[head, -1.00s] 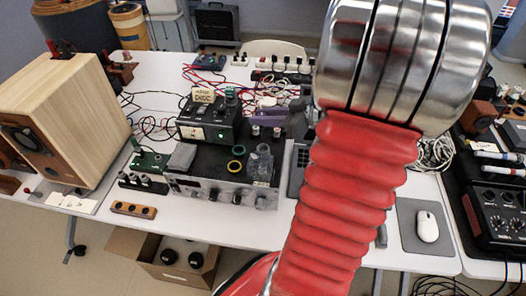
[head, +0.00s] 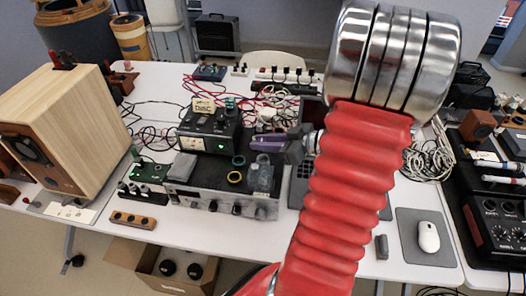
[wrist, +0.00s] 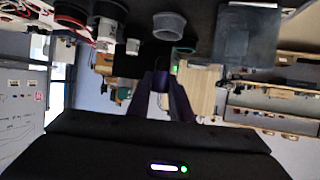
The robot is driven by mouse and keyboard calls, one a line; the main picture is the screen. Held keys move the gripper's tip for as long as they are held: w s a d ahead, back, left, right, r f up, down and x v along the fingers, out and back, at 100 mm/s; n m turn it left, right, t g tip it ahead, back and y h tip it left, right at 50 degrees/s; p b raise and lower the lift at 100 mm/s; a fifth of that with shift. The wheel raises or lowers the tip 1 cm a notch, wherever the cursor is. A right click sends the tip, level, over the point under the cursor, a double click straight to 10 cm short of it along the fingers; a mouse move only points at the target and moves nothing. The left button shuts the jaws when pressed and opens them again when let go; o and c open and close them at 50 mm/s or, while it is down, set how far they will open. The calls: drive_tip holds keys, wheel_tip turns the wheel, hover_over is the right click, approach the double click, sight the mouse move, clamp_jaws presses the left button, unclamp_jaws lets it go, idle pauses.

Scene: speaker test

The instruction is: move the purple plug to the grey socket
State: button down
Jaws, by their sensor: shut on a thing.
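In the wrist view, dark purple shapes (wrist: 180,100) show between the jaws, but the picture is dark. I cannot tell for certain which thing is the grey socket. A grey ring (wrist: 170,25) and a grey block (wrist: 248,45) show near the top of the wrist view.
A wooden speaker (head: 75,125) stands at left. Red cables tangle behind. A mouse (head: 428,236) lies at right.

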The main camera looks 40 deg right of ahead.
drive_tip(key=shift+f, duration=2.1)
drive_tip(key=c, duration=1.9)
unclamp_jaws()
drive_tip(key=shift+o, duration=0.2)
drive_tip(key=shift+s, duration=0.1)
drive_tip(key=v, duration=1.1)
drive_tip(key=shift+s+r, duration=0.25)
drive_tip(key=shift+s, duration=0.05)
drive_tip(key=shift+d, duration=0.15)
